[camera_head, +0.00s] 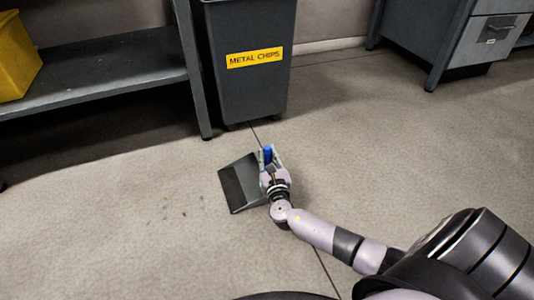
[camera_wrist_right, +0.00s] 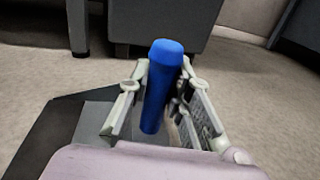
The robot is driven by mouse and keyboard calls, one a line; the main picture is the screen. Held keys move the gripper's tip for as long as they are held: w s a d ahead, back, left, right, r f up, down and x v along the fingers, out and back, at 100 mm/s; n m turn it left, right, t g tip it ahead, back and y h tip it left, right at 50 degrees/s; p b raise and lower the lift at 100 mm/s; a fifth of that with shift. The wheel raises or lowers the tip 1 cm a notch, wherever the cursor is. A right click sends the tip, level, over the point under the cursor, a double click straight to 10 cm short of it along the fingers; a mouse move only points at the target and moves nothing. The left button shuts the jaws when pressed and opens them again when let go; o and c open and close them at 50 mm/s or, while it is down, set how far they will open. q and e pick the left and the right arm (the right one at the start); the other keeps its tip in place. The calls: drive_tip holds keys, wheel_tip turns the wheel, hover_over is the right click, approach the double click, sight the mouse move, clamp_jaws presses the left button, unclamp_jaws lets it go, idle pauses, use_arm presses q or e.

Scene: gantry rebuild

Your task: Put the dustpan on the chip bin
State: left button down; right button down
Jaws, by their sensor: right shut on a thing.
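The dustpan (camera_head: 238,184) is dark grey with a black front edge and a blue handle (camera_head: 268,154). It is at or near the floor in front of the chip bin, a dark grey bin (camera_head: 247,92) with a yellow "METAL CHIPS" label. My right gripper (camera_head: 272,158) is shut on the blue handle. In the right wrist view the handle (camera_wrist_right: 160,85) stands between the two fingers, and the dustpan's pan (camera_wrist_right: 62,130) shows at lower left. The bin's lower part (camera_wrist_right: 160,20) is at the top there. The bin's top is out of view. My left gripper is not in view.
A dark shelf unit (camera_head: 110,62) with a yellow container (camera_head: 15,58) stands left of the bin. A grey desk with a drawer (camera_head: 487,40) is at upper right. Small bits of debris (camera_head: 183,213) lie on the floor. The floor right of the bin is clear.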

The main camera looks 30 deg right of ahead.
drive_tip(key=shift+r, duration=0.15)
drive_tip(key=c, duration=1.7)
unclamp_jaws()
drive_tip(key=o, duration=0.3)
drive_tip(key=shift+o, duration=0.2)
drive_tip(key=shift+f, duration=0.25)
drive_tip(key=shift+s, duration=0.1)
drive_tip(key=v, duration=1.2)
drive_tip(key=shift+r, duration=0.15)
